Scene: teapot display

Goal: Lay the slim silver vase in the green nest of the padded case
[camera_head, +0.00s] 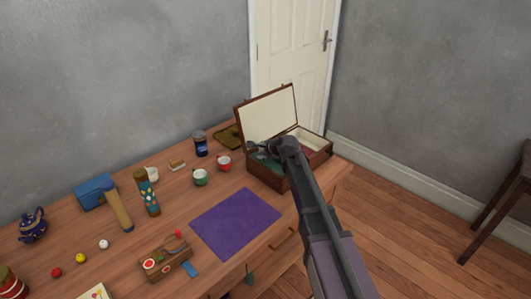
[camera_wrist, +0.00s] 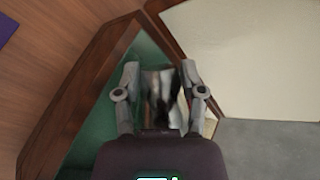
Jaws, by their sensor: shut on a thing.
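The padded case (camera_head: 263,174) stands open at the far right of the table, its cream-lined lid (camera_wrist: 240,50) raised at the back. Its green nest (camera_head: 262,157) is on the left side and a red section (camera_head: 309,148) is on the right. My gripper (camera_head: 272,147) is over the green side of the case. In the wrist view my gripper (camera_wrist: 160,80) is shut on the slim silver vase (camera_wrist: 160,83), a shiny silver piece between the fingers, above the green nest (camera_wrist: 148,52). Whether the vase touches the padding cannot be told, and the head view mostly hides it.
A purple mat (camera_head: 235,222) lies in front of the case. A patterned cylinder (camera_head: 147,193) and a blue box (camera_head: 94,192) stand farther left.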

